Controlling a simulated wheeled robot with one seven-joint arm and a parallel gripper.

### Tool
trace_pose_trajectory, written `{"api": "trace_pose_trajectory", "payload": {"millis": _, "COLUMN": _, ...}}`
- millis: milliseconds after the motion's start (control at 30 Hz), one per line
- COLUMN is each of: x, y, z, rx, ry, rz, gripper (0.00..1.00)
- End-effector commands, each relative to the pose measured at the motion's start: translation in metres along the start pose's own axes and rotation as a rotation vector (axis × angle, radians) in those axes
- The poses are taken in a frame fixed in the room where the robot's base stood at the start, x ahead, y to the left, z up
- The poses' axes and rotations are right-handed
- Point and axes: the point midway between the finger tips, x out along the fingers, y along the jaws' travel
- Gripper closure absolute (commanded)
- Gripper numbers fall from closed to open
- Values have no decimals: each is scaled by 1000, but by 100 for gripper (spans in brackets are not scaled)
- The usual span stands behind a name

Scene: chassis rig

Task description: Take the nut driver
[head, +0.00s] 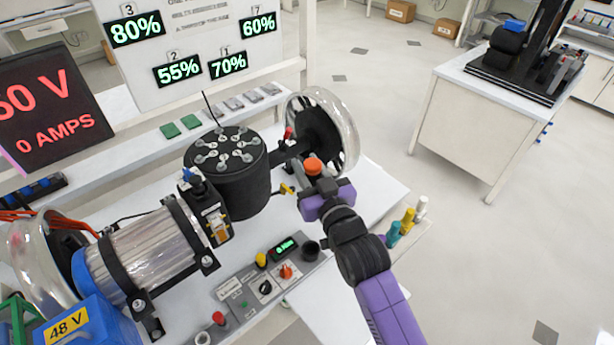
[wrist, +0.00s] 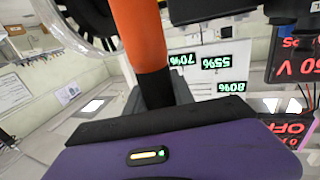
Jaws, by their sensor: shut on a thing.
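A tool with an orange handle (wrist: 139,35), which I take to be the nut driver, stands up between my gripper's jaws in the wrist view. In the head view only its orange top (head: 313,166) shows clearly, with the lower part hidden by my gripper. The jaws also show in the wrist view (wrist: 156,92), dark grey around the tool's lower part.
The clear-rimmed wheel (head: 345,120) and black drum (head: 227,170) are close to my gripper. A control panel (head: 236,291) lies nearer. Teal (head: 393,235), yellow (head: 407,221) and white (head: 421,206) handles stand at the bench's right edge. Open floor lies right, before another bench (head: 465,130).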

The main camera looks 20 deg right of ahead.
Motion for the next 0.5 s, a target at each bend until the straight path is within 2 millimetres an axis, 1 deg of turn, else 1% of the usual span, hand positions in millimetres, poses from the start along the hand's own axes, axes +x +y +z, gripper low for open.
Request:
{"api": "trace_pose_trajectory", "payload": {"millis": 33, "x": 0, "y": 0, "z": -8, "rx": 0, "ry": 5, "rz": 0, "gripper": 100}}
{"api": "trace_pose_trajectory", "payload": {"millis": 100, "x": 0, "y": 0, "z": -15, "rx": 0, "ry": 5, "rz": 0, "gripper": 100}}
{"api": "trace_pose_trajectory", "payload": {"millis": 500, "x": 0, "y": 0, "z": -42, "rx": 0, "ry": 6, "rz": 0, "gripper": 100}}
